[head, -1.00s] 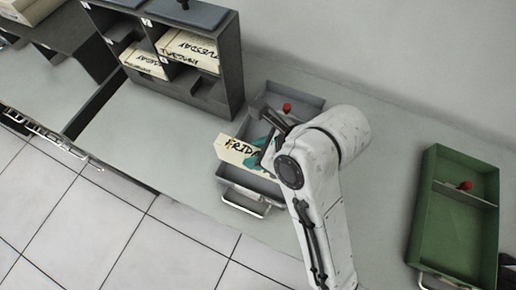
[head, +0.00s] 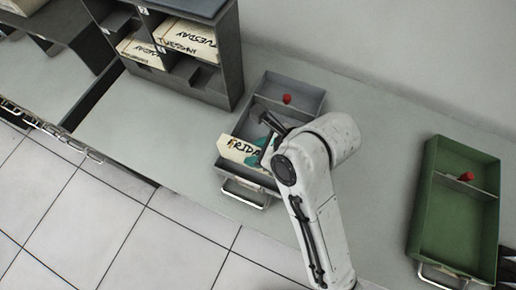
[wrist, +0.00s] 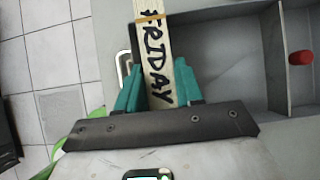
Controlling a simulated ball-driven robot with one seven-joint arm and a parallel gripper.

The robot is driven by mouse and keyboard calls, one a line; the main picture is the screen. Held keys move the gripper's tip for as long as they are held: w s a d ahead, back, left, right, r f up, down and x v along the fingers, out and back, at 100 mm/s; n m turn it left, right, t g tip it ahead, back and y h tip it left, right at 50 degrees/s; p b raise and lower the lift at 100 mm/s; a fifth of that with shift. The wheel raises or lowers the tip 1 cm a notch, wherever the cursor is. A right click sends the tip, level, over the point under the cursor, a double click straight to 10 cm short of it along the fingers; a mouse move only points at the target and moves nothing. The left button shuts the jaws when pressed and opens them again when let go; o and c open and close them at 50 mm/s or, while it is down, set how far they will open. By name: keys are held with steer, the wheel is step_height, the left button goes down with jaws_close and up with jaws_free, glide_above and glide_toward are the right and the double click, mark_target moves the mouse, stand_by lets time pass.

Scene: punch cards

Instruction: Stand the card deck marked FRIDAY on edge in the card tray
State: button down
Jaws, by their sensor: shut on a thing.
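The cream card deck marked FRIDAY (head: 239,149) is in my gripper, over the front part of the grey card tray (head: 313,103). In the wrist view the deck (wrist: 152,55) shows its narrow lettered edge upward, with a band near its far end. The teal fingers of my gripper (wrist: 157,88) are shut on the deck from both sides. The grey tray also shows in the wrist view (wrist: 218,48), with a divider and a red knob. I cannot tell whether the deck's lower edge touches the tray floor. My arm hides part of the tray in the head view.
A dark pigeonhole rack (head: 228,62) with other decks, one marked TUESDAY (head: 190,38), stands at the upper left. A green tray (head: 432,205) with a red knob lies at the right. The grey counter between the trays is clear.

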stand_by(0.4)
steer(key=shift+f+b, duration=0.35)
steer(key=shift+f, duration=1.95)
steer(key=c, duration=0.6)
jaws_free()
steer(key=shift+c, duration=0.2)
steer(key=v, duration=1)
steer(key=shift+d+r, duration=0.2)
steer(key=shift+r, duration=0.1)
